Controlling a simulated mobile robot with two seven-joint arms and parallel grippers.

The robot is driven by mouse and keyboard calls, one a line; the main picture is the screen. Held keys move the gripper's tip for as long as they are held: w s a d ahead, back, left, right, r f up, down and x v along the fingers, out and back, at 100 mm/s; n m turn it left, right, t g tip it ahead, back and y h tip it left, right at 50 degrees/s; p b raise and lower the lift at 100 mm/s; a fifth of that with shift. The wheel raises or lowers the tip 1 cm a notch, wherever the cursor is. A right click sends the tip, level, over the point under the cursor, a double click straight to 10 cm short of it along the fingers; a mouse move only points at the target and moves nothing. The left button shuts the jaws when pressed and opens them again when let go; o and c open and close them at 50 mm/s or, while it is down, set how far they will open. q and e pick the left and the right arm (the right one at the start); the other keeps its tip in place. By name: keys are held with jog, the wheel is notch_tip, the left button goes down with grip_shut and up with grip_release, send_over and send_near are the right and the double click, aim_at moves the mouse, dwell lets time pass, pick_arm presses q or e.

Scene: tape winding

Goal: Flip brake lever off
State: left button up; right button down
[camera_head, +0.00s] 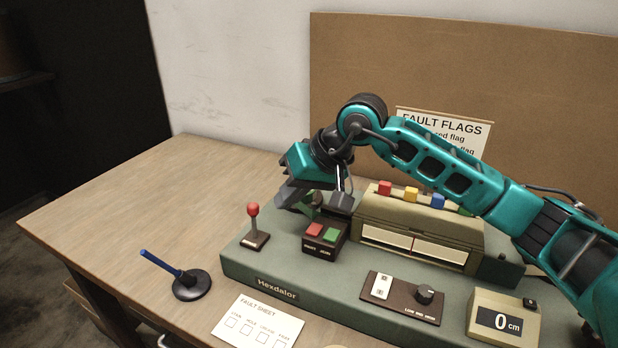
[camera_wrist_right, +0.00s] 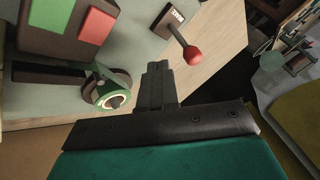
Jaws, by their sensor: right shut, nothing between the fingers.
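The brake lever (camera_head: 253,222) is a grey stick with a red ball knob on a small dark base plate, at the left end of the green machine. It stands close to upright in the head view. It also shows in the right wrist view (camera_wrist_right: 191,54), to the right of my fingertips. My right gripper (camera_head: 284,198) is shut and empty, behind and to the right of the lever in the head view, apart from it. Its closed fingers show in the right wrist view (camera_wrist_right: 157,75). My left gripper is not in view.
A red and green button box (camera_head: 325,237) stands right of the lever. A green-rimmed reel (camera_wrist_right: 110,92) lies close to my right fingers. The table's left part is clear.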

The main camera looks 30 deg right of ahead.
jog(key=shift+a+r, duration=0.15)
jog(key=shift+a, duration=0.6)
jog(key=shift+w+a, duration=0.1)
jog(key=shift+a, duration=0.45)
